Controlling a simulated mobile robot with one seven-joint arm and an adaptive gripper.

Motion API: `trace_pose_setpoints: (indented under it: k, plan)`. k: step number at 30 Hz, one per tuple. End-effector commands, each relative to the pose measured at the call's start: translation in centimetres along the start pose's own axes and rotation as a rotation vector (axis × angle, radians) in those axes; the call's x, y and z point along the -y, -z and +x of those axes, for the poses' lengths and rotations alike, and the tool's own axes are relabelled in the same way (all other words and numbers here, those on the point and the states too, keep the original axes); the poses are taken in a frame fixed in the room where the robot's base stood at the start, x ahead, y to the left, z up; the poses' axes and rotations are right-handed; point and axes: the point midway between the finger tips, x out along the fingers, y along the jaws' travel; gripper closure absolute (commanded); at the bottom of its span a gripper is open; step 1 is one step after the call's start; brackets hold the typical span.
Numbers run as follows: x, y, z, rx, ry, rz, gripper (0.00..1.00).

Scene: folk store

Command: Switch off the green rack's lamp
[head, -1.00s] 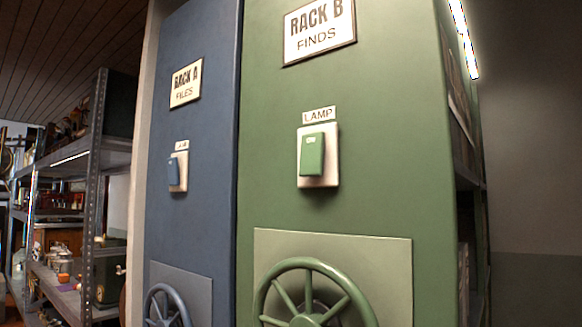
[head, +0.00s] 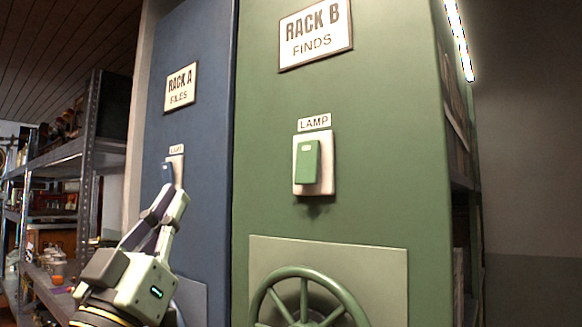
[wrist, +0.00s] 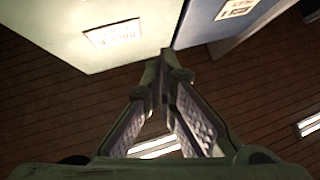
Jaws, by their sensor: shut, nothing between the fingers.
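The green rack (head: 400,130) stands in the middle of the head view, with a "RACK B FINDS" sign (head: 316,34). Its lamp switch, a green rocker (head: 308,162) on a pale plate under a "LAMP" label (head: 314,122), is in plain view. A bright strip light (head: 459,40) glows at the rack's upper right edge. My gripper (head: 174,190) is shut and empty, pointing up in front of the blue rack, left of the green switch. In the wrist view my gripper's fingertips (wrist: 165,56) meet, with the green rack's sign (wrist: 112,34) beyond.
The blue rack (head: 205,110) stands left of the green one; its own switch (head: 168,172) is partly hidden by my fingers. A green handwheel (head: 306,285) sits below the green switch. Metal shelves (head: 85,160) with goods stand at far left.

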Motion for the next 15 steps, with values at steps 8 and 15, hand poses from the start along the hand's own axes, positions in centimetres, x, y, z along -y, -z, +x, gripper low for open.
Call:
trace_pose_setpoints:
  k: [8,15]
  plan:
    - [-8.3,-3.5,3.0,0.213,-0.270,-0.157,1.00]
    - [-8.4,-3.6,2.9,0.215,-0.273,-0.158,1.00]
